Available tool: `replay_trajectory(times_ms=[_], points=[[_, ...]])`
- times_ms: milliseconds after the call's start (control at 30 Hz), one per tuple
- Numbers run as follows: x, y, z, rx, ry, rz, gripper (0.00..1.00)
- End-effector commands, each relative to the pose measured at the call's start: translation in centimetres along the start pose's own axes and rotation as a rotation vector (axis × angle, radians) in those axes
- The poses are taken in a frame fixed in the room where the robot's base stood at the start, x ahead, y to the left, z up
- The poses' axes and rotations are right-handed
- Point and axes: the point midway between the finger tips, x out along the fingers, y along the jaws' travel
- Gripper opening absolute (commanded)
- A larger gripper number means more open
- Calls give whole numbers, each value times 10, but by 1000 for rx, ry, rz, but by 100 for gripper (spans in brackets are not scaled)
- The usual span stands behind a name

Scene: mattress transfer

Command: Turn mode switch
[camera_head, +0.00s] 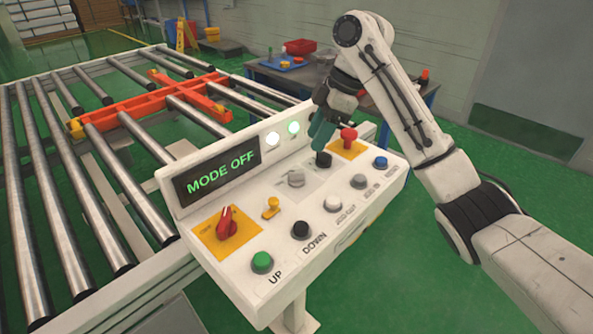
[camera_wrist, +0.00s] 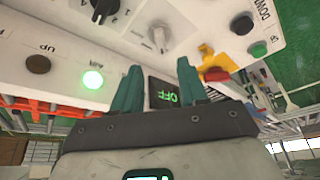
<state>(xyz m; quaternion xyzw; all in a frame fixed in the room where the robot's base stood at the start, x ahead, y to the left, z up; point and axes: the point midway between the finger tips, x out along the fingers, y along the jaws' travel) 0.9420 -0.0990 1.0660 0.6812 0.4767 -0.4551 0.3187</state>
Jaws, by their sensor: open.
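A white control panel (camera_head: 285,215) has a tilted screen (camera_head: 218,175) reading "MODE OFF" in green. On its top are a grey rotary knob (camera_head: 296,179) and a black rotary knob (camera_head: 323,159); the lettering does not show which one is the mode switch. My gripper (camera_head: 322,133) with teal fingers hangs at the panel's far right part, near the black knob. In the wrist view, my gripper (camera_wrist: 160,88) is open and empty. The grey knob (camera_wrist: 160,38) lies beyond the fingertips, roughly between them, and the black knob (camera_wrist: 103,10) is at the top left.
The panel also bears a red rotary switch (camera_head: 227,224), a yellow key (camera_head: 271,207), a red button (camera_head: 348,137) and several coloured push buttons. A roller conveyor (camera_head: 100,160) with an orange frame (camera_head: 150,102) lies left.

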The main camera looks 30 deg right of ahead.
Motion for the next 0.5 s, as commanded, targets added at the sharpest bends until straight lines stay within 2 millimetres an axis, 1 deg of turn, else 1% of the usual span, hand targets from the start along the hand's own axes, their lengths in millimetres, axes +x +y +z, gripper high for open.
replay_trajectory(times_ms=[167,300,500], points=[[29,-1,0,0,1,-6,43],[56,-2,0,0,2,-6,43],[84,0,0,1,-1,-2,43]])
